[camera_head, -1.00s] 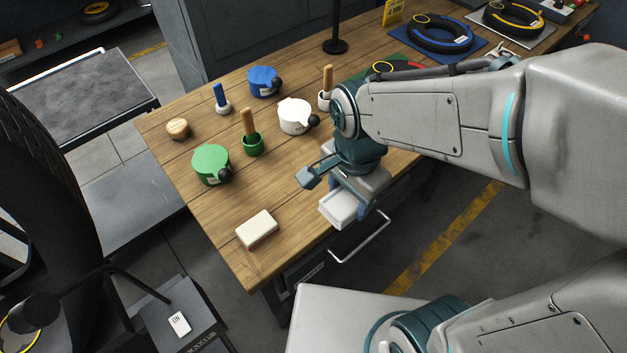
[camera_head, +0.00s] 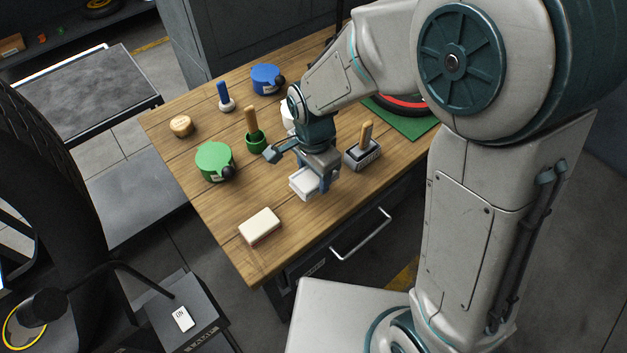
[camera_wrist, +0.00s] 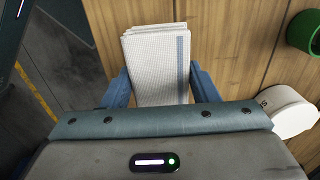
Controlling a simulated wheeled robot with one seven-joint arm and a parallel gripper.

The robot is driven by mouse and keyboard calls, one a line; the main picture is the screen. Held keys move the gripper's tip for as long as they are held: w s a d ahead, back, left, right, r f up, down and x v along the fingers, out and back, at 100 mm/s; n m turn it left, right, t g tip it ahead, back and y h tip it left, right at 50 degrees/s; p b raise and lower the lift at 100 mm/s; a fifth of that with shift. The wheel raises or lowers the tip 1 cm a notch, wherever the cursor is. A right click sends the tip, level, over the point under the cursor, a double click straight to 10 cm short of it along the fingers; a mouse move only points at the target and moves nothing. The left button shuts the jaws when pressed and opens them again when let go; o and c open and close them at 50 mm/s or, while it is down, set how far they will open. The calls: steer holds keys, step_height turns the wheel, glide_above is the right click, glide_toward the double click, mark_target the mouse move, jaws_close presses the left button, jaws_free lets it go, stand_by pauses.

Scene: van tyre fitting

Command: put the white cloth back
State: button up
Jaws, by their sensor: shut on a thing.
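The white cloth (camera_head: 303,186) is a folded white pad held in my gripper (camera_head: 316,180) over the front part of the wooden workbench (camera_head: 215,215). In the wrist view the white cloth (camera_wrist: 152,75) shows its woven texture and a blue-grey stripe along its right side. The two blue fingers of my gripper (camera_wrist: 160,90) press on its left and right sides. I cannot tell how far it is above the bench top.
A cream block (camera_head: 260,227) lies at the bench's front left corner. A grey box with a wooden handle (camera_head: 363,155) stands to my gripper's right. Green (camera_head: 214,161) and blue (camera_head: 265,79) canisters and a green cup (camera_head: 256,141) stand behind. Bare wood lies between block and gripper.

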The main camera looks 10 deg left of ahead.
mark_target(314, 184)
steer(key=shift+f, duration=2.05)
steer(key=shift+f, duration=0.2)
steer(key=o, duration=0.9)
steer(key=shift+r, duration=0.1)
step_height(314, 184, up, 12)
steer(key=shift+r, duration=0.15)
